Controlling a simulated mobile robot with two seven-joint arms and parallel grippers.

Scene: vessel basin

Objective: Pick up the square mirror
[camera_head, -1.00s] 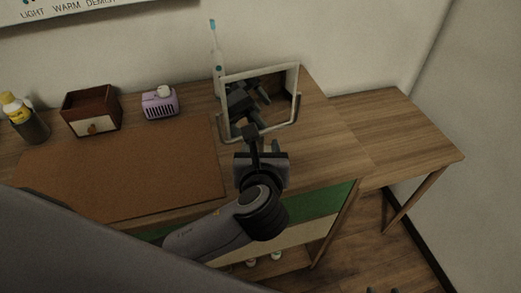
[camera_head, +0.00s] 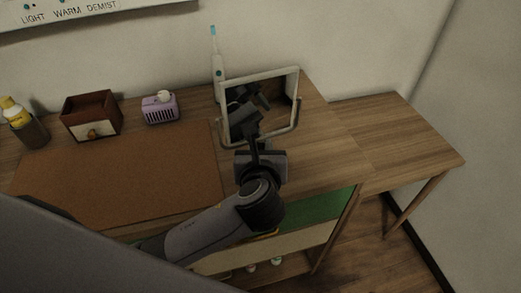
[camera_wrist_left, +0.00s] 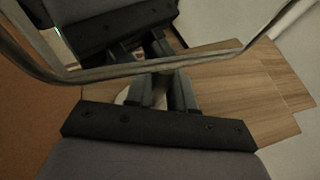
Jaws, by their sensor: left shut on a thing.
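The square mirror (camera_head: 277,88) has a pale frame and a curved stand bar. It is at the back right of the wooden desk, tilted back, and its glass reflects my arm. My left gripper (camera_head: 252,133) is in front of its lower edge and shut on the mirror's lower part. In the left wrist view the mirror's curved bar (camera_wrist_left: 215,57) crosses just beyond my fingers (camera_wrist_left: 160,92). The exact contact between the fingers and the mirror is partly hidden. My right gripper is not in view.
An electric toothbrush (camera_head: 217,65) stands close behind the mirror's left side. A purple box (camera_head: 160,109), a small wooden drawer box (camera_head: 91,117) and a yellow-capped bottle (camera_head: 17,112) stand further left. A brown mat (camera_head: 120,175) covers the desk's front left. The side table (camera_head: 400,140) is bare.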

